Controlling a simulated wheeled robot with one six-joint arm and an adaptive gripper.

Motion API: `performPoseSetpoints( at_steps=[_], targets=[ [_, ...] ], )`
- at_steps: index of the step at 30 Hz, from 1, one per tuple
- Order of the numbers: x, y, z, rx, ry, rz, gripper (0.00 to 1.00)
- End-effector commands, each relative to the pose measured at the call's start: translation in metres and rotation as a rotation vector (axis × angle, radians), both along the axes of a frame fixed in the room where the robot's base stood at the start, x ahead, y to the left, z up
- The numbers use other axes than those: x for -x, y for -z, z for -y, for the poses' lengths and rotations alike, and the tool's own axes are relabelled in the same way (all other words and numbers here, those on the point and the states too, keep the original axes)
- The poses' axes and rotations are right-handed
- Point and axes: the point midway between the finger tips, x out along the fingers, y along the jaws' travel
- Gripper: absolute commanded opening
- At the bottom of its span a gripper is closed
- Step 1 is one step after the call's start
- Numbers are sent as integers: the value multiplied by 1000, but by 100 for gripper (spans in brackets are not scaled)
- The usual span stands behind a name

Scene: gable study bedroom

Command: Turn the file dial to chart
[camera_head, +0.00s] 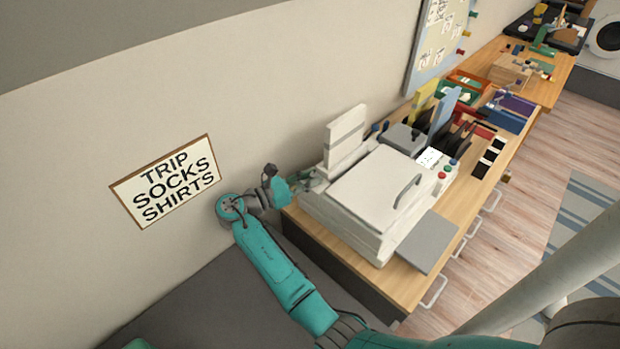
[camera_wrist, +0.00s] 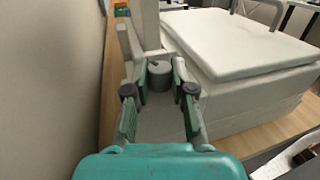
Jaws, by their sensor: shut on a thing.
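The file dial (camera_wrist: 160,69) is a small grey round knob with a dark mark on top, at the left side of a white printer-like machine (camera_head: 372,188). In the wrist view my gripper (camera_wrist: 160,84) has one finger on each side of the dial and is shut on it. In the head view my gripper (camera_head: 303,183) reaches the machine's left side, and I cannot make out the dial there. The machine also shows in the wrist view (camera_wrist: 245,45). No chart label or pointer setting can be read.
The machine stands on a wooden desk (camera_head: 408,287) against the wall. A grey tray (camera_head: 428,242) sticks out at its front. File holders and coloured trays (camera_head: 507,112) stand farther along the desk. A wall sign (camera_head: 167,182) hangs left of my arm.

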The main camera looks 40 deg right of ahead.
Motion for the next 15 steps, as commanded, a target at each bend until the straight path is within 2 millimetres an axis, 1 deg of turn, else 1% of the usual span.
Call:
performPoseSetpoints(
  at_steps=[4, 5, 6, 7, 15],
  targets=[
    [0, 0, 0, 0, -1, 0, 0],
    [0, 0, 0, 0, -1, 0, 31],
    [0, 0, 0, 0, -1, 0, 41],
    [0, 0, 0, 0, -1, 0, 49],
    [0, 0, 0, 0, -2, 0, 50]
  ],
)
